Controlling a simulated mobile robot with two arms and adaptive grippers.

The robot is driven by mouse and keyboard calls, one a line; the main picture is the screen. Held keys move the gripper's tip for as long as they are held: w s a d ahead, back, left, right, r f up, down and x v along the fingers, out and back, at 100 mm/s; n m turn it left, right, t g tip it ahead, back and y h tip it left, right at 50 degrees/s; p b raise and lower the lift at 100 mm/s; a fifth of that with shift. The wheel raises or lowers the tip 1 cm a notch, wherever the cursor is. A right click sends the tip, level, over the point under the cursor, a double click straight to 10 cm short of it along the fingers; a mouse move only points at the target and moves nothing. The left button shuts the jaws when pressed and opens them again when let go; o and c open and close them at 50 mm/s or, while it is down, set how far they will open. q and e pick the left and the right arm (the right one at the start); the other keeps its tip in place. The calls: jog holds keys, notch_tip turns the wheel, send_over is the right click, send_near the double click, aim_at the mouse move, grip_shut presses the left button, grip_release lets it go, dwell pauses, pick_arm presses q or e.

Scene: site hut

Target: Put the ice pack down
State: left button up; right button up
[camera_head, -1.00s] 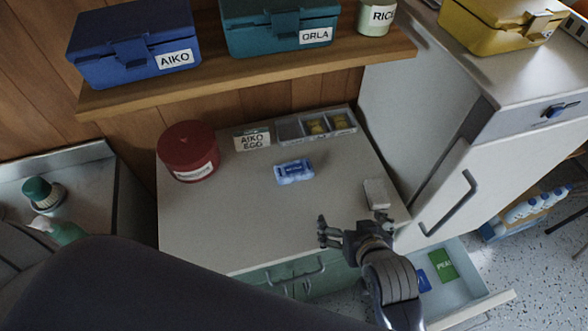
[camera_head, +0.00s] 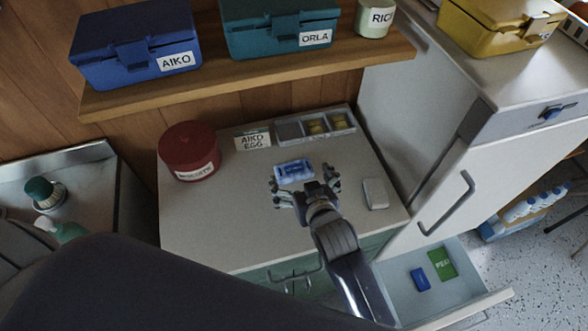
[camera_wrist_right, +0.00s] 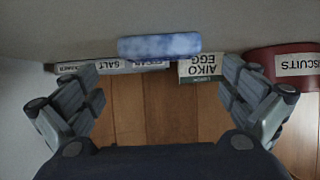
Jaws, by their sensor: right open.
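The blue-and-white ice pack (camera_head: 294,171) lies flat on the pale worktop (camera_head: 220,225), in front of the label card and the sectioned tray. My right gripper (camera_head: 304,184) is open and empty, just on the near side of the pack, its fingers spread wide. In the right wrist view the pack (camera_wrist_right: 160,46) lies ahead, between and beyond the open fingertips (camera_wrist_right: 160,72); a gap shows on both sides. My left gripper is out of view.
A red biscuits tub (camera_head: 190,152), an AIKO EGG card (camera_head: 252,140) and the sectioned tray (camera_head: 316,125) stand behind. A small white block (camera_head: 375,193) lies right. An open drawer (camera_head: 459,285) holds a green PEAS packet (camera_head: 442,263) and a blue packet (camera_head: 420,279). The worktop's front left is clear.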

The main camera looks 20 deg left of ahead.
aim_at(294, 168)
jog(key=shift+p+x, duration=0.6)
jog(key=shift+x, duration=1.85)
jog(key=shift+s+f, duration=0.1)
jog(key=shift+f, duration=0.05)
jog(key=c, duration=1.2)
